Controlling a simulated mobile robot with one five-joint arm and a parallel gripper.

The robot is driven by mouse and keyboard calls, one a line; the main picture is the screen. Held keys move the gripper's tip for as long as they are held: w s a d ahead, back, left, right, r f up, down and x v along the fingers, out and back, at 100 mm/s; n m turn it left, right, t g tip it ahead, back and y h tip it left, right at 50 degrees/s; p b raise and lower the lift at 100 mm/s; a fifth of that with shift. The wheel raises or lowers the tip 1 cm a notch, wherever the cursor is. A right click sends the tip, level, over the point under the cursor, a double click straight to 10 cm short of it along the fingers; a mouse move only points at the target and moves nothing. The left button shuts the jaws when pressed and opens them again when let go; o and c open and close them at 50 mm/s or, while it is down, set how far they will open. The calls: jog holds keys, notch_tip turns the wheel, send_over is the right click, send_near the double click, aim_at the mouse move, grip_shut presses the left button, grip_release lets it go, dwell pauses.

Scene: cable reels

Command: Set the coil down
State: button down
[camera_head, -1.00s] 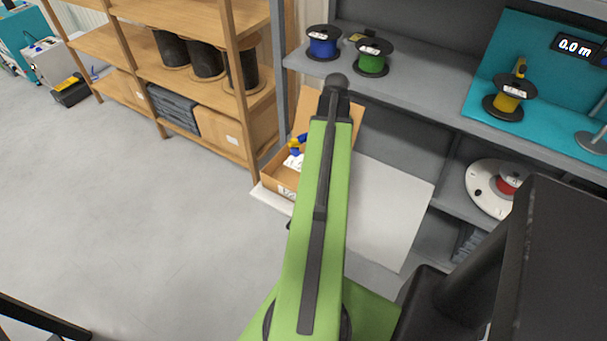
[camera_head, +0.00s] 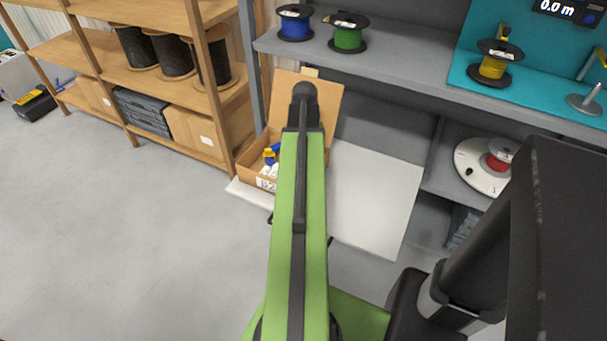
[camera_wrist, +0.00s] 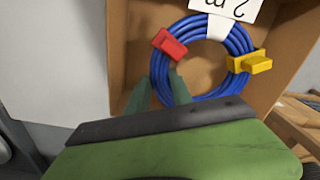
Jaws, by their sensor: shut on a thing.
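The blue coil (camera_wrist: 236,42) fills the upper middle of the wrist view, with a red clip (camera_wrist: 170,43), a yellow clip (camera_wrist: 250,62) and a white label (camera_wrist: 228,6). My gripper (camera_wrist: 162,82) is shut on the coil at its lower left part. The coil is within the walls of an open cardboard box (camera_wrist: 290,62); I cannot tell whether it touches the bottom. In the head view the box (camera_head: 246,163) stands low beside the shelf, and a bit of the coil's blue and yellow shows in it. My green arm hides the gripper there.
A white board (camera_head: 372,195) lies right of the box. The grey shelf (camera_head: 400,72) above holds a blue reel (camera_head: 295,22), a green reel (camera_head: 348,36) and a yellow reel (camera_head: 493,66). A wooden rack (camera_head: 205,80) stands left. The floor (camera_head: 120,220) at left is clear.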

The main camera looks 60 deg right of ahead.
jog(key=shift+f, duration=0.1)
notch_tip(320, 180, down, 4)
jog(key=b, duration=0.3)
jog(key=shift+f+b, duration=0.1)
jog(key=shift+b, duration=0.3)
jog(key=shift+r, duration=0.25)
jog(key=shift+f, duration=0.2)
jog(key=c, duration=1.1)
grip_release()
jog(key=shift+r, duration=0.1)
jog(key=shift+c, duration=0.2)
notch_tip(320, 180, up, 12)
jog(key=p, duration=1.2)
jog(key=shift+r+p, duration=0.25)
jog(key=shift+p, duration=0.1)
jog(key=shift+f, duration=0.15)
